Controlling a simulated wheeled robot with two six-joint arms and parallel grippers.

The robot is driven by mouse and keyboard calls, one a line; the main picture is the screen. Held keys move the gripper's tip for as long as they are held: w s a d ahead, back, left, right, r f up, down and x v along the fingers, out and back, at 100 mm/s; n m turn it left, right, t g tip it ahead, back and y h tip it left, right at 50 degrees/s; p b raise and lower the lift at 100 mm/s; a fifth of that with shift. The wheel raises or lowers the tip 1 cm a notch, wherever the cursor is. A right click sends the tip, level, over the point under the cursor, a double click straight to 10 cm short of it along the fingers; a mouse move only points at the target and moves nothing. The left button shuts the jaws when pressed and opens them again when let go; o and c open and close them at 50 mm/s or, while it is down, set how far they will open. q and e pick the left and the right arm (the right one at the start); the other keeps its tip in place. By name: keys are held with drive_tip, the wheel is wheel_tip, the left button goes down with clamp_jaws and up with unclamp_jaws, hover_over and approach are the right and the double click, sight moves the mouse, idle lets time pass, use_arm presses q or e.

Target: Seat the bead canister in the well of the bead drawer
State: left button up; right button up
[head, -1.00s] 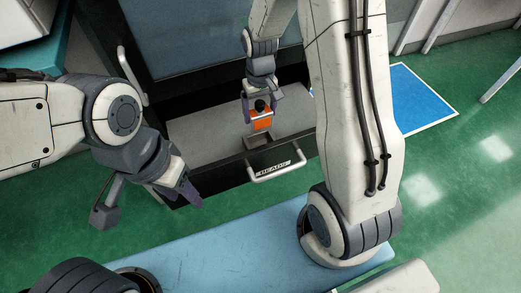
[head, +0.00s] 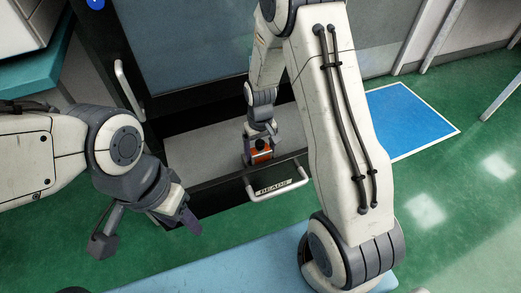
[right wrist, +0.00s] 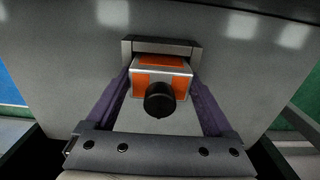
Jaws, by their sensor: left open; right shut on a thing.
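The bead canister (head: 264,155), an orange and silver block with a black knob, is held by my right gripper (head: 261,158) inside the bead drawer (head: 198,155). In the right wrist view, the purple fingers of my right gripper (right wrist: 161,78) are shut on both sides of the canister (right wrist: 147,66). The grey raised rim of the well (right wrist: 160,44) shows just beyond and around the canister's far end. The canister hides the well's opening, so I cannot tell how deep it sits. My left gripper (head: 147,226) is open and empty, outside the drawer at its front left.
The drawer front carries a BEADS label (head: 272,188) and a pale handle (head: 283,190). A dark cabinet with a vertical handle (head: 129,90) stands behind. The drawer floor to the left is bare. A blue floor mat (head: 397,120) lies at the right.

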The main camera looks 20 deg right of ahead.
drive_tip(key=shift+f, duration=0.15)
drive_tip(key=o, duration=1.3)
wheel_tip(320, 180, up, 11)
drive_tip(key=p, duration=0.4)
drive_tip(key=shift+a+r, duration=0.1)
drive_tip(key=shift+r, duration=0.6)
drive_tip(key=s+a+r+n, duration=0.4)
drive_tip(key=s+a+r, duration=0.4)
drive_tip(key=s+a, duration=0.25)
drive_tip(key=s+a+r+n, duration=0.1)
drive_tip(key=s, duration=0.3)
drive_tip(key=s+a+r+n, duration=0.1)
drive_tip(key=s, duration=0.3)
drive_tip(key=s+a+r+n+y, duration=0.1)
drive_tip(key=s, duration=0.4)
drive_tip(key=shift+s+a+r, duration=0.1)
drive_tip(key=shift+a, duration=0.05)
